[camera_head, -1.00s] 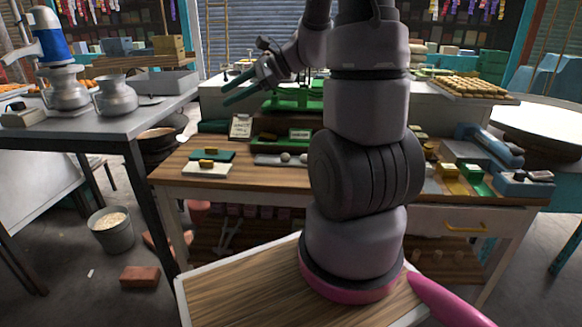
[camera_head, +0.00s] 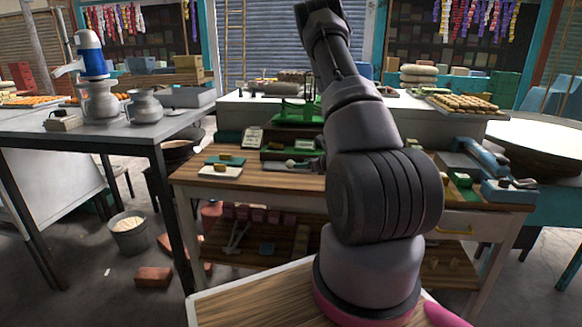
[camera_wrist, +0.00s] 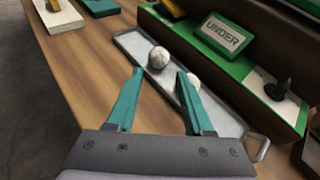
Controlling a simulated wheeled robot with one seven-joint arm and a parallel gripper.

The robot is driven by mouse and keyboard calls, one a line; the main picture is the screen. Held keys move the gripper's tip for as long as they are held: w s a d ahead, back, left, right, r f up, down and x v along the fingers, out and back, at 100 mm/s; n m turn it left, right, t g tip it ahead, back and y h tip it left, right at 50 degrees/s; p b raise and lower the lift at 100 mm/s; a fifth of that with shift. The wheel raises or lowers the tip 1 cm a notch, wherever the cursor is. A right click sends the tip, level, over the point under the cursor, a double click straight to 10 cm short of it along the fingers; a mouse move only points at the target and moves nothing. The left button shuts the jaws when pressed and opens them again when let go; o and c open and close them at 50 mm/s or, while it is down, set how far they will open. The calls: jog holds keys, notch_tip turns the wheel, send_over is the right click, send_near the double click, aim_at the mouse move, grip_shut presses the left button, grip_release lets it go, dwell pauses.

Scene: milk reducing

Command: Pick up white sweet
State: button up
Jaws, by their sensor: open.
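Two round white sweets lie on a long grey metal tray (camera_wrist: 130,42) in the wrist view. One white sweet (camera_wrist: 158,57) sits just beyond my gripper (camera_wrist: 160,74), in line with the gap between its fingertips. The other white sweet (camera_wrist: 193,81) is just right of the right fingertip, which partly covers it. My gripper's green fingers are spread wide with nothing between them, above the tray and the wooden table. In the head view my arm hides most of my gripper.
A green-edged stand with an "UNDER" sign (camera_wrist: 223,35) runs along the tray's right side. A white board (camera_wrist: 58,17) with a yellow block lies at the upper left. The wooden table (camera_head: 240,181) has bare room in front of the tray. A green scale (camera_head: 297,113) stands behind.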

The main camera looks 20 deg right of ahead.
aim_at(290, 164)
jog(key=x, duration=0.7)
jog(key=shift+w+a, duration=0.1)
jog(key=shift+a, duration=0.05)
grip_shut()
